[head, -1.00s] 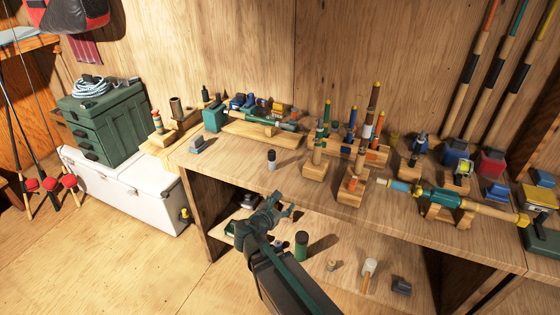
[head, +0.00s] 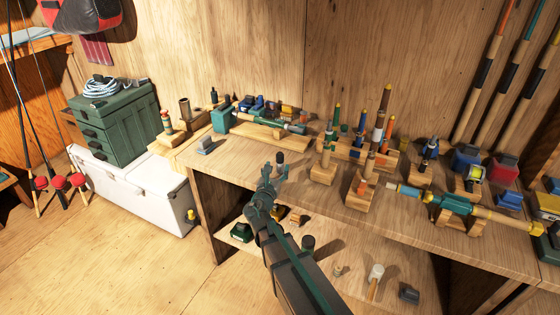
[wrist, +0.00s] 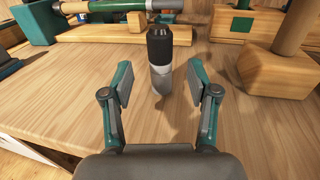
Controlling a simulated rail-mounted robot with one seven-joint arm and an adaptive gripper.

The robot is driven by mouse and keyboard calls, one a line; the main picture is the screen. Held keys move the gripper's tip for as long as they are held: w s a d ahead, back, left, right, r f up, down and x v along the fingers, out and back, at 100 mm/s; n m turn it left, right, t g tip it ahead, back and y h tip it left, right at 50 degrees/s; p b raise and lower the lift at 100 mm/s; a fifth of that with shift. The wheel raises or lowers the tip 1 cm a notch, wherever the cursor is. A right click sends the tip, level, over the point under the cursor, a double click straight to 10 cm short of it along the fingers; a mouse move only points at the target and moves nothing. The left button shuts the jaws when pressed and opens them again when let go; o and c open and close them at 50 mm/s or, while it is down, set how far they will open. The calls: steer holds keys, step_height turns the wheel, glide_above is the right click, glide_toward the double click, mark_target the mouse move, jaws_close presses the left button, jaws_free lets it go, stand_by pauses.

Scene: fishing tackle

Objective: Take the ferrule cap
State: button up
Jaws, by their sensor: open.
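A small upright cylinder with a black top and a silver-grey lower body, which looks like the ferrule cap (wrist: 160,58), stands on the bench top (wrist: 60,95). In the head view the cap (head: 280,157) shows just past my fingertips, its lower part partly hidden by them. My gripper (wrist: 159,82) is open and empty. Its two fingers point at the cap from the front, one to each side, with the cap centred and slightly beyond the tips. In the head view my gripper (head: 275,172) is over the bench's front edge.
Behind the cap a teal rod piece lies on a wooden rack (head: 262,137). A wooden block with a rod standing in it (head: 322,172) is to the right. A grey-blue block (head: 205,145) is to the left. Bare bench surrounds the cap. A lower shelf holds several small items.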

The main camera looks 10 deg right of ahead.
mark_target(279, 163)
steer(key=shift+p+x, duration=0.95)
steer(key=shift+x, duration=1.7)
steer(key=shift+f, duration=0.1)
steer(key=shift+c, duration=0.3)
steer(key=c, duration=1.1)
